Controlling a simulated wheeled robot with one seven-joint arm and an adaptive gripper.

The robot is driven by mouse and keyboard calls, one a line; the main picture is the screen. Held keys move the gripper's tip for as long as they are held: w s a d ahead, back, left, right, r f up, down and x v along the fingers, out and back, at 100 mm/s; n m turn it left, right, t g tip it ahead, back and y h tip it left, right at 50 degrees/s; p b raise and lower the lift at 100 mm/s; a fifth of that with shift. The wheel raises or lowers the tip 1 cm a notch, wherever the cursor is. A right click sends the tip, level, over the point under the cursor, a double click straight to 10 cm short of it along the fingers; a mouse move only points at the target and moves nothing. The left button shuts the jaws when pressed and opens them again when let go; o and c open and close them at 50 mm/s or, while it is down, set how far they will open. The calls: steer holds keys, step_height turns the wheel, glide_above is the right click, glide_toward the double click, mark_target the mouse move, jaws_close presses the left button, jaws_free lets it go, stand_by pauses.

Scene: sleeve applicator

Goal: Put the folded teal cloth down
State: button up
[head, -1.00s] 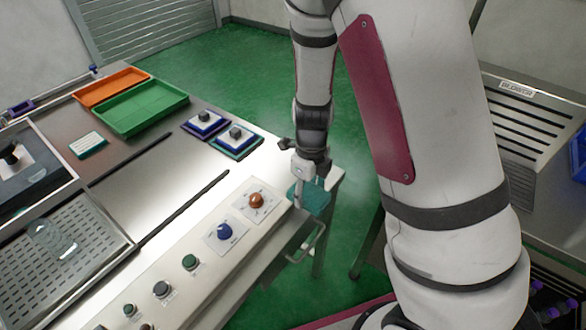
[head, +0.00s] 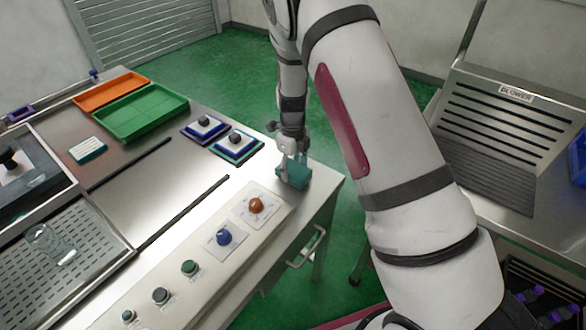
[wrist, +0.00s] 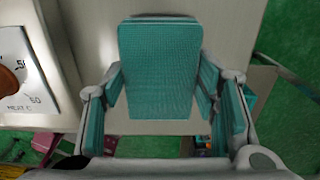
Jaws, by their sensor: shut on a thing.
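The folded teal cloth (head: 293,175) is held in my gripper (head: 291,158) at the right end of the metal table, near its edge. In the wrist view the cloth (wrist: 160,66) is a flat, textured teal block between the two fingers of my gripper (wrist: 162,100). The fingers, which have teal pads, are shut on it. The cloth's far part lies over the pale table top in the wrist view. I cannot tell whether its underside touches the table.
A control panel with an orange knob (head: 256,205) and a blue knob (head: 224,236) is close in front. Two pads with dark knobs (head: 235,139) stand behind left. A green tray (head: 142,121) and an orange tray (head: 104,91) are farther back. The blower (head: 500,140) stands right.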

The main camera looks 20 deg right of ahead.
steer(key=shift+f, duration=0.4)
steer(key=shift+f, duration=0.15)
steer(key=o, duration=1.1)
